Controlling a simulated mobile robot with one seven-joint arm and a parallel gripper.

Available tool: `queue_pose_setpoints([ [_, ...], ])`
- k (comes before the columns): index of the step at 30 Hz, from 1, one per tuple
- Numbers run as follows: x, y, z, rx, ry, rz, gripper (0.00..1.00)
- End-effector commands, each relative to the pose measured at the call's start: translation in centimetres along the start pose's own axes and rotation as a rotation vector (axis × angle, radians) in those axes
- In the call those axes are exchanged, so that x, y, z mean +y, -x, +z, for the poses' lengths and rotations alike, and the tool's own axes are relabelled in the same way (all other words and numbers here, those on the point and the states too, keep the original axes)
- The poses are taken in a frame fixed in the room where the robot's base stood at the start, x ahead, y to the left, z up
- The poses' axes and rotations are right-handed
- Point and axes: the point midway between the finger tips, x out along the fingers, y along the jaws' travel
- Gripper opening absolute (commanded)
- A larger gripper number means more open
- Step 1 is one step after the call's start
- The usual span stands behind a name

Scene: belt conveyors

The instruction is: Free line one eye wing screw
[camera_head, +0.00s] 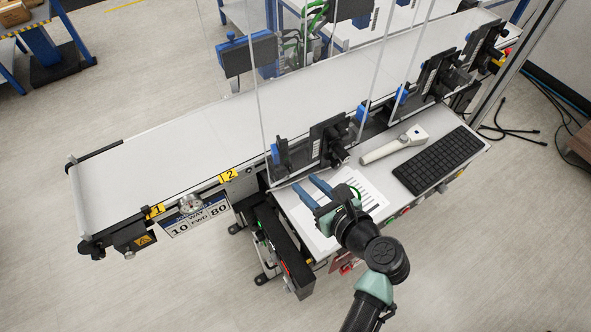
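The long white belt conveyor (190,140) runs from the lower left to the upper right. A yellow tag "1" (154,211) and a yellow tag "2" (228,175) sit on its near side. A black box (133,236) is below tag 1, and a round silver part (189,203) lies between the tags. Several black and blue brackets, one here (281,154), stand along the near edge. I cannot make out a wing screw or tell which part is the line one eye. My gripper (305,183) has two blue fingers apart, empty, above the side table's left end.
The side table holds a printed sheet (372,196), a white handheld scanner (396,145) and a black keyboard (439,160). Clear panels rise along the conveyor. A sign (199,216) hangs below the tags. Cables lie on the right floor; the lower-left floor is clear.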

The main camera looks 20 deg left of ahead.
Motion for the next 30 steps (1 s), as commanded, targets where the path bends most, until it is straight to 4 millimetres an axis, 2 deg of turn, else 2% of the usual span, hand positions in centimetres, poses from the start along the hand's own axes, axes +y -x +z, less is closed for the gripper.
queue_pose_setpoints([
  [3,0.1,-2.5,0.1,0.001,0.002,0.004,0.38],
  [9,0.0,-5.1,0.1,0.000,0.003,0.001,0.38],
  [15,0.0,-5.9,0.0,0.000,0.002,-0.002,0.38],
  [22,0.0,-5.9,0.0,0.000,0.003,-0.002,0.38],
  [28,0.0,-5.9,0.0,0.000,0.002,-0.002,0.01],
  [30,0.0,-5.9,0.0,0.000,0.002,-0.002,0.00],
])
